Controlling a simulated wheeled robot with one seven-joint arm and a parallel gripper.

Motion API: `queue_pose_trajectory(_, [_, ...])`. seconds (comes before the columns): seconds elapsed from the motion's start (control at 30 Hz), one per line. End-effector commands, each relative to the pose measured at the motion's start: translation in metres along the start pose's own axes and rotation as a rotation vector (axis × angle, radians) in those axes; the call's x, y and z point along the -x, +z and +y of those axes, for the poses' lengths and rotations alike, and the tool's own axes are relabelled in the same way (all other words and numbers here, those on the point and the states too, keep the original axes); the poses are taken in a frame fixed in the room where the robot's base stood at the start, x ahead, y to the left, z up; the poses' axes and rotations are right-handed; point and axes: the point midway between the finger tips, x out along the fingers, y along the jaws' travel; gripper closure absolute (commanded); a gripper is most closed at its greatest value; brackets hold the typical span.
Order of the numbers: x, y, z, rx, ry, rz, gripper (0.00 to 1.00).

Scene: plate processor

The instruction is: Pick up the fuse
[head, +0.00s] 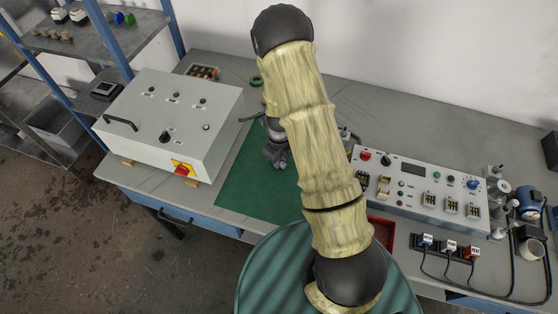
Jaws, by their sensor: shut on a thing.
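My gripper (277,160) is a dark shape over the green mat (258,182), to the left of my pale yellow arm, which covers part of it. It is shut on the fuse. The fuse itself is hidden or too small to make out between the fingers. I cannot tell how high it is above the mat.
A grey control box (180,120) with a red switch stands left of the mat. A small tray (203,72) of parts lies behind it. A control panel (415,185) with buttons and a red tray (380,234) are at the right. The back right bench is clear.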

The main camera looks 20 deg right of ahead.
Motion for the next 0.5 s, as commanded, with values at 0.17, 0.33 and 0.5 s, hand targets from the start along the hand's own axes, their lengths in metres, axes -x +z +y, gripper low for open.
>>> queue_pose_trajectory(0.17, [0.007, 0.001, 0.0, 0.001, -0.002, -0.002, 1.0])
queue_pose_trajectory(0.33, [0.028, 0.001, 0.0, 0.001, -0.002, -0.004, 1.0])
queue_pose_trajectory(0.5, [0.06, 0.002, 0.0, 0.002, -0.004, -0.004, 1.0])
